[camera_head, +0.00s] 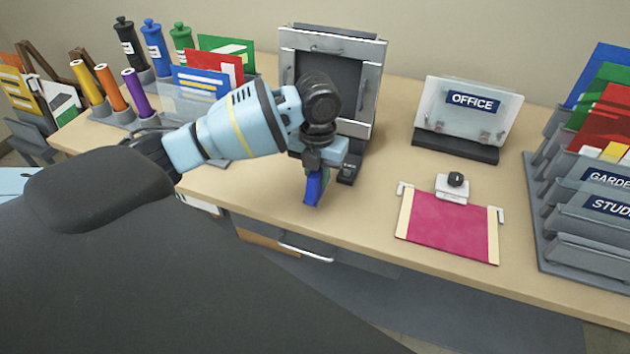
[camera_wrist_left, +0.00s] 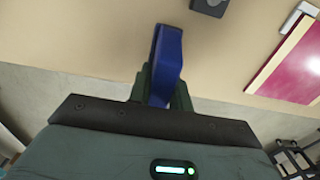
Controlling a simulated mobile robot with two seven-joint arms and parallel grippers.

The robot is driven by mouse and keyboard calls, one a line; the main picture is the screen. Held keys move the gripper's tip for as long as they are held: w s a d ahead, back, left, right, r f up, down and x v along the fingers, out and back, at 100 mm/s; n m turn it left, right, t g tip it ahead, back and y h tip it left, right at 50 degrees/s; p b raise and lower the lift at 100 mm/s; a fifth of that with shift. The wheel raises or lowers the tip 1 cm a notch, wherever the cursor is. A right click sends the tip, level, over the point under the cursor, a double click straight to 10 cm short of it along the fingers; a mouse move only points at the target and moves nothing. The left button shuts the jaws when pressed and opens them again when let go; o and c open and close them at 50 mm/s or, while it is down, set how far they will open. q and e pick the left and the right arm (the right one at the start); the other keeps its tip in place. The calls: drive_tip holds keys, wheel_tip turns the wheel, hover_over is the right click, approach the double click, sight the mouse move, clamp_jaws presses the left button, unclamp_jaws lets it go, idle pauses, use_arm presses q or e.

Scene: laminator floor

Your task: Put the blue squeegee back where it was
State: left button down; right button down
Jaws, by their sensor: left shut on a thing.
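The blue squeegee (camera_head: 316,188) is held in my left gripper (camera_head: 318,165), above the front part of the table in front of the grey laminator (camera_head: 332,72). In the left wrist view the blue squeegee (camera_wrist_left: 167,58) sticks out from between the fingers of my left gripper (camera_wrist_left: 162,92), which are shut on it. The wrist view shows bare table past its tip. The gripper covers part of the squeegee in the head view. My right gripper is not in view.
Blue, black and green bottles (camera_head: 155,48) and coloured tubes (camera_head: 110,88) stand at the back left. A pink sheet (camera_head: 447,225) lies right of the gripper, with a white block (camera_head: 452,190) behind it. An OFFICE sign (camera_head: 470,110) and a file rack (camera_head: 580,255) stand at right.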

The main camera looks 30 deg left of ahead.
use_arm(q)
drive_tip(key=shift+w+a, duration=0.1)
drive_tip(key=f, duration=0.2)
drive_tip(key=a+f, duration=0.1)
drive_tip(key=shift+w+f, duration=0.15)
drive_tip(key=shift+w, duration=0.1)
drive_tip(key=shift+f, duration=0.1)
drive_tip(key=shift+f, duration=0.15)
drive_tip(key=c, duration=1.3)
unclamp_jaws()
wheel_tip(320, 180, up, 12)
drive_tip(key=shift+r+p, duration=0.15)
drive_tip(key=shift+p, duration=0.15)
